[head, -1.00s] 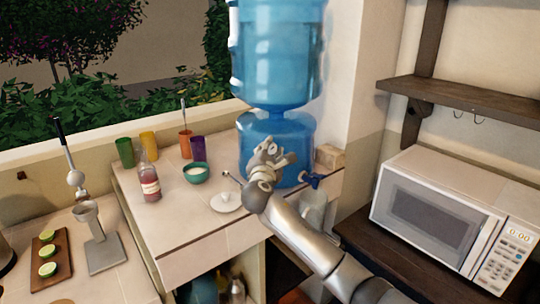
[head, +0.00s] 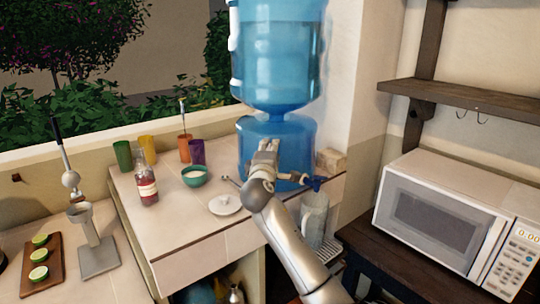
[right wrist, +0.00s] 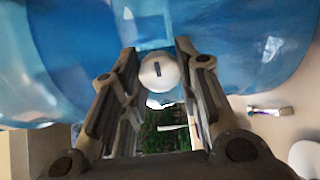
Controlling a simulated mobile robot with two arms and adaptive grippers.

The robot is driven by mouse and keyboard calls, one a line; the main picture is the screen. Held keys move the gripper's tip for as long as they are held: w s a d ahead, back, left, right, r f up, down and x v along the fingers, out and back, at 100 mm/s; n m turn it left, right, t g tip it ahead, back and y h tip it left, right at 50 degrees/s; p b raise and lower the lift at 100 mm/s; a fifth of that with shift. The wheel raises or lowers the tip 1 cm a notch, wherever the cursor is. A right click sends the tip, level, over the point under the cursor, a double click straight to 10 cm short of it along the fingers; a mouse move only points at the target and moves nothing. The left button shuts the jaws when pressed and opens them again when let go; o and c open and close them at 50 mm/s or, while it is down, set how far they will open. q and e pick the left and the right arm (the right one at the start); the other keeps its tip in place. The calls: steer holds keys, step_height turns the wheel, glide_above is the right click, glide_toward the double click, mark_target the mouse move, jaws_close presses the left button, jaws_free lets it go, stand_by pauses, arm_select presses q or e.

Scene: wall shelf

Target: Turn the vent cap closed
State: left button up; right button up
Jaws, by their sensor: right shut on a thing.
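The blue water dispenser (head: 293,152) stands at the back right of the tiled counter, with a large blue bottle (head: 280,55) on top. The vent cap (right wrist: 158,73), round and white with a short dark line on its face, shows against the blue body in the right wrist view. My right gripper (head: 268,146) reaches up to the dispenser's front. Its two fingers, seen in the right wrist view (right wrist: 158,70), flank the cap and are shut on it. In the head view the gripper hides the cap. My left gripper is not in view.
A blue tap (head: 315,182) sticks out just right of my right arm. A white dish (head: 225,204), a teal bowl (head: 195,176), a bottle (head: 147,185) and several coloured cups stand to the left. A microwave (head: 440,215) stands at the right.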

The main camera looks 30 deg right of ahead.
steer(key=shift+f+m, duration=0.1)
steer(key=shift+m, duration=0.2)
steer(key=o, duration=1)
steer(key=shift+o, duration=0.2)
steer(key=v, duration=1.2)
